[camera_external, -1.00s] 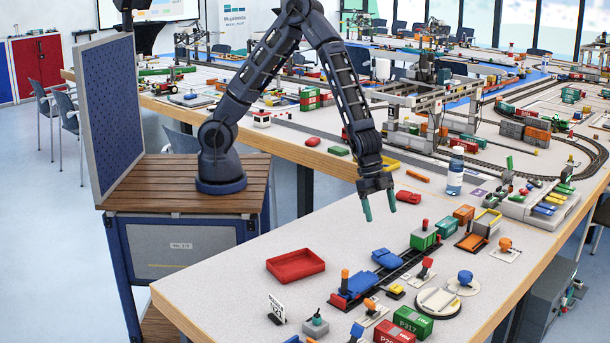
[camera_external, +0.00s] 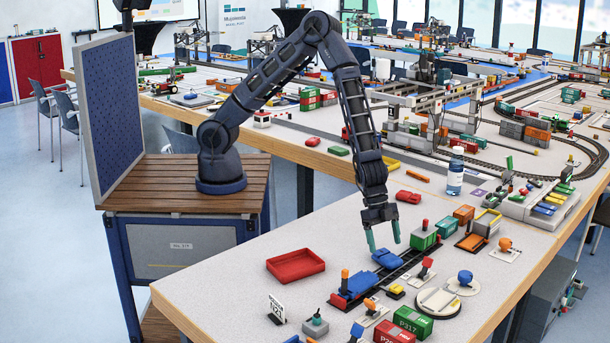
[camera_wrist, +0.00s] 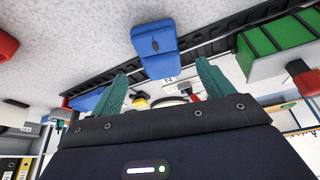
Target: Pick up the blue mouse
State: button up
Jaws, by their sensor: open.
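The blue mouse (camera_external: 388,259) is a small blue block-like thing lying on the light table beside the dark toy track, at its edge. In the wrist view the mouse (camera_wrist: 154,46) shows at the upper middle, with a small dark mark on its top. My gripper (camera_external: 384,246) points down just above and behind the mouse, with green fingers apart. In the wrist view the open gripper (camera_wrist: 161,72) has its fingers to either side of the mouse's near end. Nothing is held. I cannot tell whether a finger touches the mouse.
A dark track (camera_external: 407,262) runs along the mouse, with a green wagon (camera_external: 424,238) to its right and a blue and red locomotive (camera_external: 353,288) in front. A red tray (camera_external: 295,265) stands to the left. The table between tray and mouse is clear.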

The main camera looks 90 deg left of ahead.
aim_at(388, 255)
jog(key=x, duration=0.4)
jog(key=c, duration=1.1)
jog(key=shift+r, duration=0.2)
